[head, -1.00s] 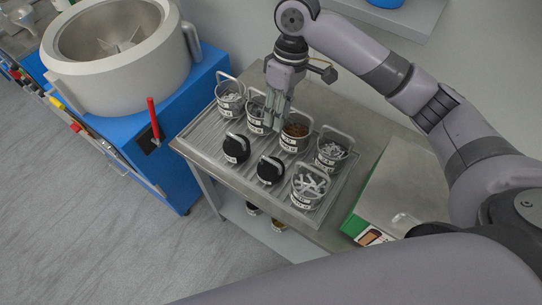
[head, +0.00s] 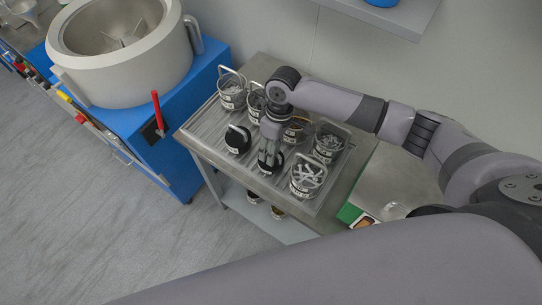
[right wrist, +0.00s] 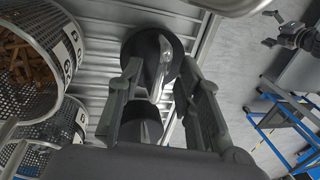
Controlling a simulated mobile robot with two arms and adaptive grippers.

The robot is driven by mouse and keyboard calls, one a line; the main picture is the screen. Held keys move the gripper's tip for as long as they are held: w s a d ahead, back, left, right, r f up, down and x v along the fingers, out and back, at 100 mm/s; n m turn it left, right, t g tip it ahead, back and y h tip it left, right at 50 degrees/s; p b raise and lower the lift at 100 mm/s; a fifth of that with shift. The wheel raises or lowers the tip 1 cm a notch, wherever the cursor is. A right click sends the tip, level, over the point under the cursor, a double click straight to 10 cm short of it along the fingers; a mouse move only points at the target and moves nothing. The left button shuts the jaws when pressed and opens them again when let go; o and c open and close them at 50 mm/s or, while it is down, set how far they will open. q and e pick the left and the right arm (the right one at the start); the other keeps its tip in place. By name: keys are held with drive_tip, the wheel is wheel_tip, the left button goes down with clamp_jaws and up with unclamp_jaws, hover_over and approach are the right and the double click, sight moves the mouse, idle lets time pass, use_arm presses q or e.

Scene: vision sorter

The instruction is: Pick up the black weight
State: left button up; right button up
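Two black weights with upright metal handles sit on the ribbed tray (head: 205,128). The left black weight (head: 237,141) shows clearly in the head view. The other black weight (head: 277,167) is partly hidden behind my right gripper (head: 268,157), which points down over it. In the right wrist view, my right gripper (right wrist: 160,70) is open, with one finger on each side of a black weight's handle. That black weight (right wrist: 142,45) is beyond the fingertips, and a second dark weight (right wrist: 140,125) shows nearer the palm. A dark gripper, seemingly my left (right wrist: 297,36), shows small at the upper right; its opening is unclear.
Wire-handled baskets stand close by on the tray: one with white pieces (head: 307,175), one with grey pieces (head: 328,143), one with brown pieces (head: 296,130), and others behind. A large grey bowl machine (head: 120,60) stands on a blue cabinet (head: 190,115) at left.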

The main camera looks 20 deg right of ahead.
drive_tip(key=shift+s+a+f, duration=0.1)
drive_tip(key=shift+f, duration=0.4)
clamp_jaws()
drive_tip(key=shift+r, duration=0.1)
idle(0.3)
